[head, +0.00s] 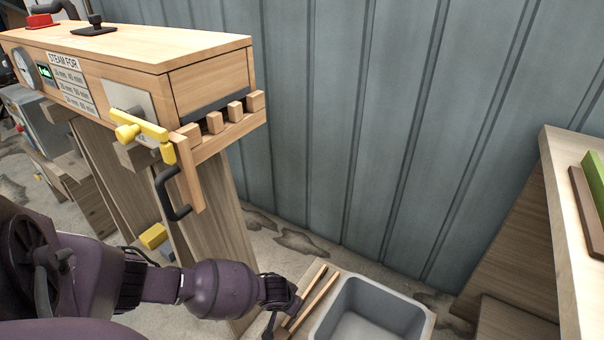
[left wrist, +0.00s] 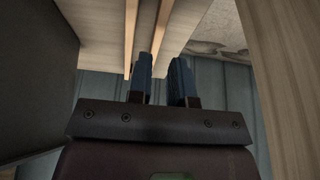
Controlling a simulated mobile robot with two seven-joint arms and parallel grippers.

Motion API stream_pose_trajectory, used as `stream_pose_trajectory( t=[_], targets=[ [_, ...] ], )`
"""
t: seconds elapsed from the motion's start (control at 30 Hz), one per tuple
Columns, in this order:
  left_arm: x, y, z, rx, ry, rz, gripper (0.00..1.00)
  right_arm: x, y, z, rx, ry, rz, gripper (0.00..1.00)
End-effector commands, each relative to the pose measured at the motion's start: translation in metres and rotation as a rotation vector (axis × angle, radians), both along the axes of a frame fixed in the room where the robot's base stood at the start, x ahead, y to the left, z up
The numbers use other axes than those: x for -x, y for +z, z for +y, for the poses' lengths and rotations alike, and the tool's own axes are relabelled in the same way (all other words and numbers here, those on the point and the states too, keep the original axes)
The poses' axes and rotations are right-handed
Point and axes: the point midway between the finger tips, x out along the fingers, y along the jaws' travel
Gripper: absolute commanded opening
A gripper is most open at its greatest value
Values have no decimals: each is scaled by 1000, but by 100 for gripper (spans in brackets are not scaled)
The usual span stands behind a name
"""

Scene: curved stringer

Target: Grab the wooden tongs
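The wooden tongs (head: 315,294), two slim light-wood arms, lie on a wooden surface beside a grey basin in the head view. My left gripper (head: 284,310) is at the left side of the tongs, close to them. In the left wrist view the tongs (left wrist: 163,28) extend up the picture, and the fingers of my left gripper (left wrist: 163,62) stand apart near their lower ends. One tongs arm lines up with the gap between the fingers; the other lies near the left finger. I cannot tell whether they touch. My right gripper is not in view.
The grey basin (head: 368,312) stands just right of the tongs. A wooden steam box (head: 150,55) with a yellow latch (head: 142,127) and black handle (head: 171,198) rises above my left arm. A wooden bench (head: 558,200) is at the right. Corrugated wall (head: 380,110) closes the back.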

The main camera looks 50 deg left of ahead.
Motion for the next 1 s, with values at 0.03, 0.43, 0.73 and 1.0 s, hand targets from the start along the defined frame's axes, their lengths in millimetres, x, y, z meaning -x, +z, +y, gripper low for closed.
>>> stream_pose_trajectory(
  t=[0.03,0.43,0.73,1.0],
  targets=[
    [1,-7,0,0,-1,5,19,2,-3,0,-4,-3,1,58],
    [-5,-42,1,-1,-2,8,19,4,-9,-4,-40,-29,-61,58],
    [-17,-58,2,1,-1,0,19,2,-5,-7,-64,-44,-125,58],
    [-19,-56,2,0,0,-3,13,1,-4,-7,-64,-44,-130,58]
  ],
)
